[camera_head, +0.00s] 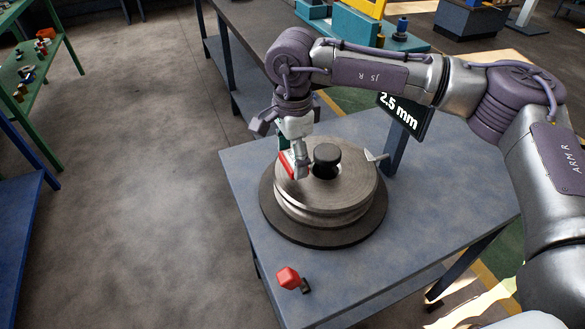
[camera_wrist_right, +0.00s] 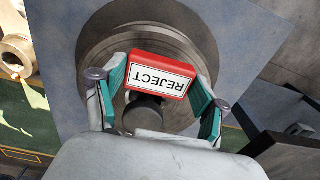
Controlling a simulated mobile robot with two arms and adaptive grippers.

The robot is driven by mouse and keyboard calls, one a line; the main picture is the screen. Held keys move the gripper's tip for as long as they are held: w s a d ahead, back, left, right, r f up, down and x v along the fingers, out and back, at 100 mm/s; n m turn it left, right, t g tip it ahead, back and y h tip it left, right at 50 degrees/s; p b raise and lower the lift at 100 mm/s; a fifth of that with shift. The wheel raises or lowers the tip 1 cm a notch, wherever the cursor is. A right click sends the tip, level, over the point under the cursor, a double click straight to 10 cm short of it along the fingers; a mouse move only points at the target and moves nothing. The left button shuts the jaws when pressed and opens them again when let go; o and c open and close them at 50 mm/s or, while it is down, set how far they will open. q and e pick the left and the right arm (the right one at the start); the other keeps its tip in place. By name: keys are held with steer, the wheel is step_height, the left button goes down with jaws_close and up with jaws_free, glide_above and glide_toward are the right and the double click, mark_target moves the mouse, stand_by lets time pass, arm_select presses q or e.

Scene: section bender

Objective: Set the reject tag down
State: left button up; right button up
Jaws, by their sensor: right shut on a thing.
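The reject tag (camera_wrist_right: 160,76) is a red block with a white label reading REJECT. In the right wrist view it sits between the teal fingers of my right gripper (camera_wrist_right: 158,88). My right gripper (camera_head: 291,165) is shut on the tag and points down over the round metal disc (camera_head: 345,190) on the table. In the head view only a red edge of the tag (camera_head: 286,164) shows beside the fingers. Whether the tag touches the disc is hard to tell. My left gripper is not in view.
A black knob (camera_head: 327,153) stands at the disc's centre, close to the gripper. A red-knobbed lever (camera_head: 288,277) is at the table's front. A black "2.5 mm" sign (camera_head: 400,113) stands behind. The blue-grey table (camera_head: 440,190) is clear at right.

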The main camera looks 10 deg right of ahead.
mark_target(293, 160)
step_height(293, 160, down, 3)
steer(key=shift+f+b, duration=0.1)
steer(key=shift+b, duration=0.55)
steer(key=shift+f, duration=0.15)
steer(key=shift+f, duration=0.15)
steer(key=o, duration=1.2)
steer(key=shift+c, duration=0.2)
